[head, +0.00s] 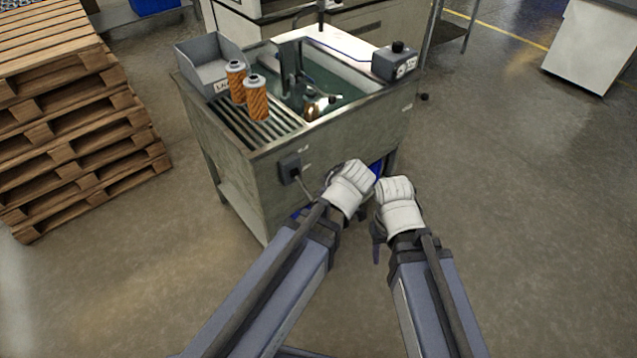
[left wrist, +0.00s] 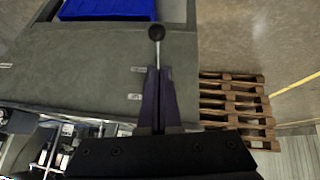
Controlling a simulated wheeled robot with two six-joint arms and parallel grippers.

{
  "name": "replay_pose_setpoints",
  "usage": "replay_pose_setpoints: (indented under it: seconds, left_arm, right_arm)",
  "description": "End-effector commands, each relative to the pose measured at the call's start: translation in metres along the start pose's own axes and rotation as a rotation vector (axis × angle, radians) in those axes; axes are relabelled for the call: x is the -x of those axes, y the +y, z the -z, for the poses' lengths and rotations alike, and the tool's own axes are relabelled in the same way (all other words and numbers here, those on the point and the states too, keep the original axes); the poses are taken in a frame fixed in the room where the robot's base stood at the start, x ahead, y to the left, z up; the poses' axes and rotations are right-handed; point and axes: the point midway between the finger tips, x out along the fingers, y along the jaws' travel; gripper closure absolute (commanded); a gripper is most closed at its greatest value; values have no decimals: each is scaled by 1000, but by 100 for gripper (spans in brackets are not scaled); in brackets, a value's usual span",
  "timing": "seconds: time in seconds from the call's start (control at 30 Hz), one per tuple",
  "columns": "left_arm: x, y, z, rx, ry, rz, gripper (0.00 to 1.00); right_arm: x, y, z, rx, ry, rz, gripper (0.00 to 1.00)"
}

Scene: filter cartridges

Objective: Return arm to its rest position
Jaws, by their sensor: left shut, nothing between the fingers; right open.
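My two arms come in from the bottom of the head view, with their pale wrist parts bent close together in front of the sink cabinet (head: 230,140). My right gripper (head: 377,243) shows as dark fingers below the right wrist, open and empty. My left gripper is mostly hidden behind its own arm in the head view. In the left wrist view the two dark fingers of my left gripper (left wrist: 160,72) are together with nothing between them. Two orange filter cartridges (head: 257,101) (head: 236,80) stand upright on the slatted drainboard, apart from both grippers.
A grey labelled bin (head: 209,65) and a dial box (head: 394,64) sit on the sink's edges. A brass-coloured part (head: 313,108) is in the basin. Stacked wooden pallets (head: 75,135) stand at left. The floor (head: 520,210) at right is clear. A blue container (left wrist: 108,8) shows in the left wrist view.

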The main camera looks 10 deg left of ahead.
Motion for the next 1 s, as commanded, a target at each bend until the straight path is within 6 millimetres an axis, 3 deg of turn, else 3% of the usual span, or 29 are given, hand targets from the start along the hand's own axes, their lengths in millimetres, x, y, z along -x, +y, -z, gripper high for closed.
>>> replay_pose_setpoints:
  seconds: [0.13, 0.53, 0.8, 1.0]
  left_arm:
    - [13, 0, -1, -1, 1, -1, 100]
    - [9, -5, -1, -33, -19, 12, 100]
    - [-11, -47, -3, -408, -257, 55, 100]
    - [-16, -66, -7, -650, -412, -5, 100]
  right_arm:
    - [10, 1, -1, 0, 0, 0, 50]
    - [9, 1, 0, 0, 0, 0, 50]
    - [9, 1, 0, 0, 0, 0, 50]
    - [9, 1, 0, 0, 0, 0, 50]
